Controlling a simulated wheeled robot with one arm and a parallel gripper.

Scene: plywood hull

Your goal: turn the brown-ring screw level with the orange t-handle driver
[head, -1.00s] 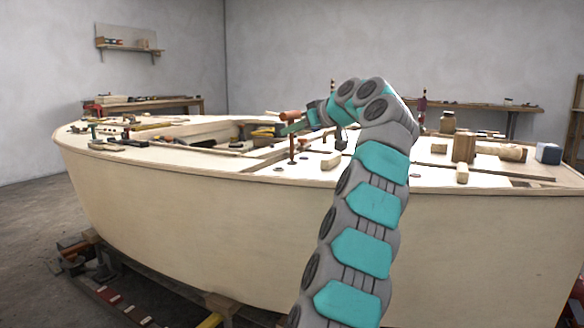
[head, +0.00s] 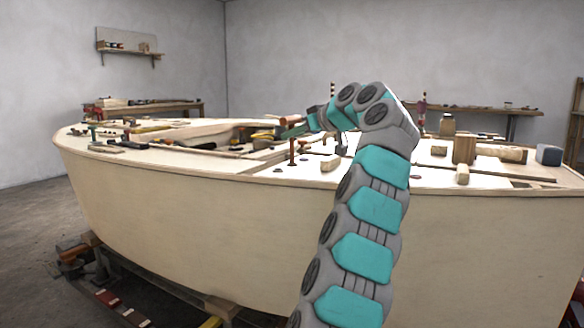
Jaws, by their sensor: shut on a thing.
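The orange t-handle driver (head: 290,120) shows as a short orange bar just left of my wrist, above the deck. My gripper (head: 293,131) is at the end of the bent arm, close under the orange bar, and is shut on the driver. The fingertips are small and partly hidden by the wrist. A thin red-brown upright (head: 292,152) stands directly below, reaching the deck; I cannot tell if it is part of the driver. Small dark round spots lie on the deck nearby, but I cannot make out which is the brown-ring screw or whether it is level.
The pale plywood hull (head: 200,225) fills the middle. A small wooden block (head: 330,163) lies right of the upright. Hand tools and clamps (head: 95,133) crowd the left deck.

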